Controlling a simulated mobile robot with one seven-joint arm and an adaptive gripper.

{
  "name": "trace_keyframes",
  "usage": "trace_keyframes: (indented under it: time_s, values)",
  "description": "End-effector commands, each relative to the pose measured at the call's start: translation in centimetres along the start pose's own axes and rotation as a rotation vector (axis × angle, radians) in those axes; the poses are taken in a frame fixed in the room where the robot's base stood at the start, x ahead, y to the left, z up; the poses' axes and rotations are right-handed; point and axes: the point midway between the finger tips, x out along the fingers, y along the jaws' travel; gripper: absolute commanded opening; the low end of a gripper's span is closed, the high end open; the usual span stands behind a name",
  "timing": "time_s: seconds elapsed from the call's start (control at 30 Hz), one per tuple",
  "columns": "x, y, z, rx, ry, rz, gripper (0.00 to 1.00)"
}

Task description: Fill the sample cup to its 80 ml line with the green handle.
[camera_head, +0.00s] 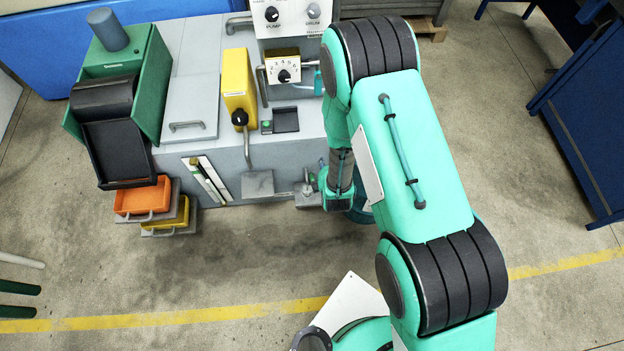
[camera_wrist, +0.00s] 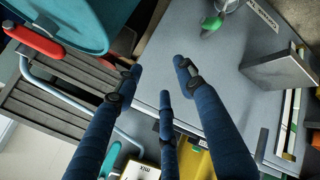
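In the wrist view, the green handle (camera_wrist: 212,22) shows near the top, right of centre, beside a small metallic or clear part cut off by the picture's top edge. I cannot tell whether that part is the sample cup, and I cannot make out an 80 ml line. My gripper (camera_wrist: 158,76) has three dark blue fingers. They are spread apart with nothing between them, below and left of the green handle and apart from it. In the head view, my arm hides most of the gripper beside the front of the grey machine (camera_head: 222,160).
A teal drum (camera_wrist: 65,20) with a red grip (camera_wrist: 32,42) is at the wrist view's upper left. A grey plate (camera_wrist: 278,70) stands out at right. In the head view, orange (camera_head: 142,198) and yellow trays stand at left. The front floor is open.

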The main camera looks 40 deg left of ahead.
Motion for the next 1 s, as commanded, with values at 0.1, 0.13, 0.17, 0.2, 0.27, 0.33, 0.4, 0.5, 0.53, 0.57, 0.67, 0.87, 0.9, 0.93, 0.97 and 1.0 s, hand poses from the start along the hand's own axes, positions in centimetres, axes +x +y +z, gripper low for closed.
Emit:
trace_keyframes:
  time_s: [0.1,0.13,0.17,0.2,0.27,0.33,0.4,0.5,0.53,0.57,0.67,0.87,0.9,0.93,0.97,1.0]
  values:
    - [1.0,-4.1,-1.0,-0.087,0.017,0.006,0.39]
    - [1.2,-5.1,-1.3,-0.109,0.022,0.009,0.39]
    - [1.3,-6.0,-1.4,-0.129,0.026,0.013,0.39]
    - [1.5,-7.1,-1.6,-0.156,0.030,0.016,0.39]
    - [1.7,-8.7,-1.9,-0.192,0.037,0.023,0.39]
    - [1.9,-10.1,-2.1,-0.226,0.044,0.031,0.39]
    - [2.0,-11.2,-2.3,-0.255,0.050,0.037,0.39]
    - [2.1,-12.2,-2.4,-0.280,0.055,0.042,0.39]
    - [2.1,-12.4,-2.4,-0.285,0.056,0.043,0.39]
    - [2.1,-12.5,-2.4,-0.288,0.056,0.044,0.39]
    - [2.1,-12.7,-2.5,-0.293,0.058,0.047,0.39]
    - [2.1,-12.6,-2.5,-0.292,0.057,0.046,0.39]
    - [2.1,-12.6,-2.5,-0.292,0.057,0.046,0.39]
    - [2.1,-12.6,-2.5,-0.292,0.057,0.046,0.39]
    - [2.1,-12.6,-2.5,-0.292,0.057,0.046,0.39]
    - [2.2,-12.6,-2.5,-0.291,0.057,0.046,0.39]
